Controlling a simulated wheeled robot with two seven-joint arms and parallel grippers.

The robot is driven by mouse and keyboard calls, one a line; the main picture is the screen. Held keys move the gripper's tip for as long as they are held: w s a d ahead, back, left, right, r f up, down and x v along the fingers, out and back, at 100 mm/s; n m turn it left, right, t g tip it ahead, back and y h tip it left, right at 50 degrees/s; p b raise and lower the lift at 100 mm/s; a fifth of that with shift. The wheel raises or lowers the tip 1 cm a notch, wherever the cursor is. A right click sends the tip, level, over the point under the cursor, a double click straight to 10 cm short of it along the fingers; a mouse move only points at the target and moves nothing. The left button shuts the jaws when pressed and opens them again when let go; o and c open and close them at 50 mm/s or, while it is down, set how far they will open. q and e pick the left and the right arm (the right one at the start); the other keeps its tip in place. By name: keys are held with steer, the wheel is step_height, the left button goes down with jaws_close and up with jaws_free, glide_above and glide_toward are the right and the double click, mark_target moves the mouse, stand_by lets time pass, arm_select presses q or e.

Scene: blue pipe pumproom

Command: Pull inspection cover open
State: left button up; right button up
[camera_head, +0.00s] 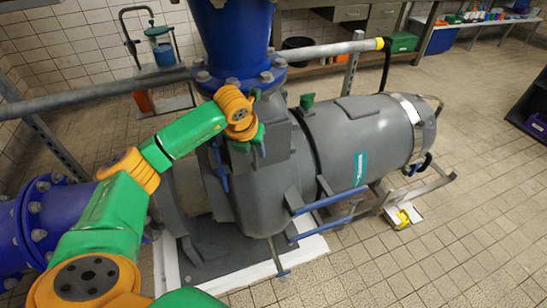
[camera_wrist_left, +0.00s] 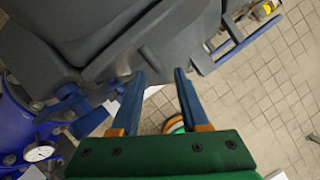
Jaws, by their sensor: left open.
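The grey pump housing (camera_head: 255,195) stands in the middle of the head view, below a blue vertical pipe. I cannot tell for certain which of its grey panels is the inspection cover. My left gripper (camera_head: 260,147) is at the upper front of the housing, below the pipe flange, and partly hidden by its own wrist. In the left wrist view the left gripper (camera_wrist_left: 160,73) is open, its two blue fingers apart. Their tips are near the edge of a grey panel (camera_wrist_left: 120,35); I cannot tell whether they touch it. Nothing is held between them. My right gripper is not in view.
A grey motor (camera_head: 360,130) extends right from the housing. Blue rails (camera_head: 330,200) stick out in front. A grey pipe rail (camera_head: 90,97) runs behind on the left. A gauge (camera_wrist_left: 38,152) shows at the lower left. The tiled floor at right is mostly free.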

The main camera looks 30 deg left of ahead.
mark_target(254, 154)
arm_select(q)
steer(key=x, duration=0.4)
steer(key=shift+f, duration=0.25)
jaws_close()
stand_by(1.1)
